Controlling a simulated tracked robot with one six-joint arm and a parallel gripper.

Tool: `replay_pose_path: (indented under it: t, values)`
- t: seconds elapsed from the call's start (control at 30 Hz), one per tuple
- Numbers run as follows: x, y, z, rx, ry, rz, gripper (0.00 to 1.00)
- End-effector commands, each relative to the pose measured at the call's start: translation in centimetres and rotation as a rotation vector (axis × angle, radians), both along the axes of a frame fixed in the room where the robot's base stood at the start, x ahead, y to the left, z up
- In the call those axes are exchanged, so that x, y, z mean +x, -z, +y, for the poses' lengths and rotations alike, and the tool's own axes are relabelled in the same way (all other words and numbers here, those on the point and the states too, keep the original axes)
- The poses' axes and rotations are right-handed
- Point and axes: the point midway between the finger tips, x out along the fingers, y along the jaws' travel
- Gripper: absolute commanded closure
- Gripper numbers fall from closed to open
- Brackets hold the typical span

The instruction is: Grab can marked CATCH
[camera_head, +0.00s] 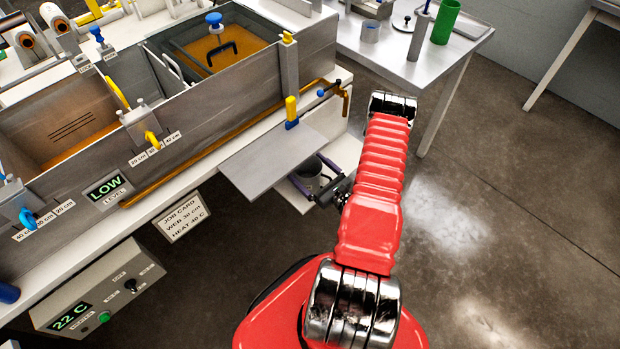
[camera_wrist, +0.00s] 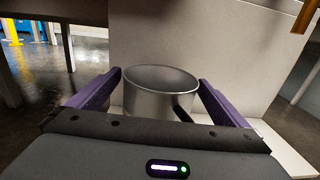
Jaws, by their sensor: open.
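A silver can (camera_wrist: 152,98), open at the top, stands upright on a low white shelf in the wrist view. No CATCH marking shows on the side I see. My gripper (camera_wrist: 160,82) is open, with one purple finger on each side of the can; I cannot tell whether they touch it. A dark bar, perhaps a handle, is at the can's lower right. In the head view the can (camera_head: 308,177) is partly hidden under a grey plate, with my gripper (camera_head: 316,179) around it.
The grey drip plate (camera_head: 270,158) juts out just above the can. The resin bath (camera_head: 215,100) stands behind and left, with a control box (camera_head: 95,290) below it. A white table (camera_head: 425,60) with a green cup (camera_head: 445,22) is at the back. The floor at right is clear.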

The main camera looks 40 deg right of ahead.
Motion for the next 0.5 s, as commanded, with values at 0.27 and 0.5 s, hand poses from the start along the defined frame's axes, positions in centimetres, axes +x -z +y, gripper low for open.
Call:
replay_pose_path:
  t: [0.27,0.5]
  values:
    - [-0.03,-0.01,-0.03,-0.001,0.0,0.0,0.02]
    - [-0.05,-0.01,-0.04,-0.001,0.0,0.0,0.06]
